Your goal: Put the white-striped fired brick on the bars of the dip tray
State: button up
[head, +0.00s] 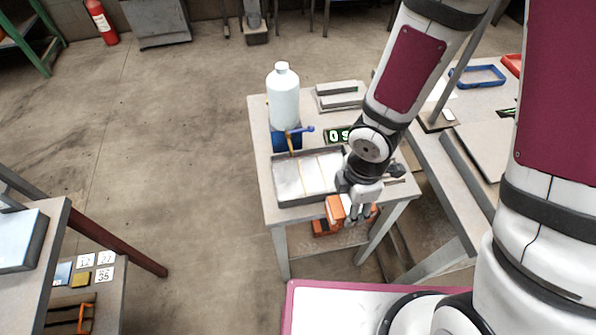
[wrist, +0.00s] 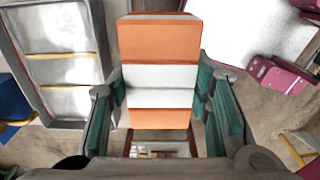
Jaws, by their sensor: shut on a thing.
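The white-striped fired brick (head: 334,207) is orange with a white band, and it also shows in the middle of the wrist view (wrist: 160,42). My gripper (head: 355,206) is shut on it, with green finger pads (wrist: 160,105) on both sides of the brick in the wrist view. The brick is held near the table's front edge, in front of the dip tray. The dip tray (head: 296,201) is a grey-rimmed shallow tray with pale liquid and thin yellowish bars across it. It lies at the left in the wrist view (wrist: 72,125). My gripper partly hides its right end.
A white bottle (head: 283,97) stands behind the tray by a blue container (head: 284,141). A digital display (head: 338,135) sits behind the tray's right end. More orange bricks (head: 321,229) show low, below the tabletop. Open floor lies left of the table.

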jog(key=shift+w+a+f+b, duration=0.95)
jog(key=shift+w+a, duration=0.45)
jog(key=shift+w, duration=0.9)
jog(key=shift+w+a+f+b, duration=0.75)
jog(key=shift+w+a+b, duration=0.55)
jog(key=shift+w, duration=0.95)
jog(key=shift+w+a+f+b, duration=0.9)
jog(key=shift+w+a, duration=0.6)
jog(key=shift+w, duration=0.8)
jog(key=shift+f, duration=0.15)
jog(key=o, duration=1.4)
